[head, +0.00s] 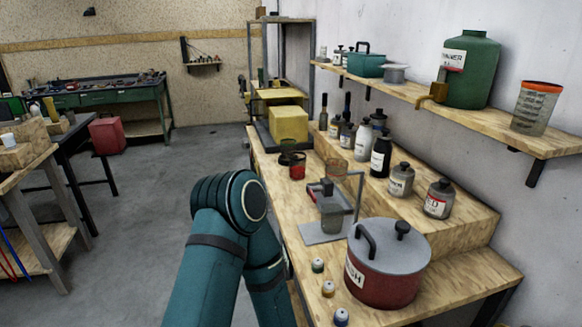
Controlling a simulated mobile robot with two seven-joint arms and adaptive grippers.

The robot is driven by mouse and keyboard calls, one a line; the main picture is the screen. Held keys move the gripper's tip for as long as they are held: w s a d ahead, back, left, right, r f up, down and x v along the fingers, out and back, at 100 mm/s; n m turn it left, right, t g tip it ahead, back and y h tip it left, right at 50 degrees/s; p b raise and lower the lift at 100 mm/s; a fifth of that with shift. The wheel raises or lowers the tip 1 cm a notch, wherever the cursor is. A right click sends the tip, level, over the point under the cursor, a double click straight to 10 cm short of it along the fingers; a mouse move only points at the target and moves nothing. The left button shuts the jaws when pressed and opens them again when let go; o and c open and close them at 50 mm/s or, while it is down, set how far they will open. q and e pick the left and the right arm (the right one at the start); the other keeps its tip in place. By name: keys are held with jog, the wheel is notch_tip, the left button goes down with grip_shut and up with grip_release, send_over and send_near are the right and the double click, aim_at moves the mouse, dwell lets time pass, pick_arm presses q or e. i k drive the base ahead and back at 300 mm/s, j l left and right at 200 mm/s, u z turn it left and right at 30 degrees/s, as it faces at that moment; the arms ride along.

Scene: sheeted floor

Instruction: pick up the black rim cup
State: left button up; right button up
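A small red cup with a dark rim (297,168) stands on the wooden workbench (268,160), toward its far left edge. It is the cup that best fits the black rim cup. A dark round item (284,158) sits right beside it, too small to make out. Neither of my grippers shows in the head view. One teal arm of mine rises from the bottom, left of the bench, and bends; its gripper end is hidden or out of the picture.
A red lidded pot (384,275) stands at the bench's near end, with small jars (328,289) beside it. A metal stand holding a clear cup (331,215) is behind the pot. Several bottles line the raised step (450,225). A yellow box (289,125) is farther back. Open floor lies left.

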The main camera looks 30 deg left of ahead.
aim_at(297, 160)
jog(key=j+z, duration=0.2)
jog(key=j, duration=0.75)
jog(key=k+j+z, duration=0.1)
jog(key=j+z, duration=0.15)
jog(key=j, duration=0.7)
jog(key=j+z, duration=0.25)
jog(key=j, duration=0.75)
jog(key=k, duration=0.05)
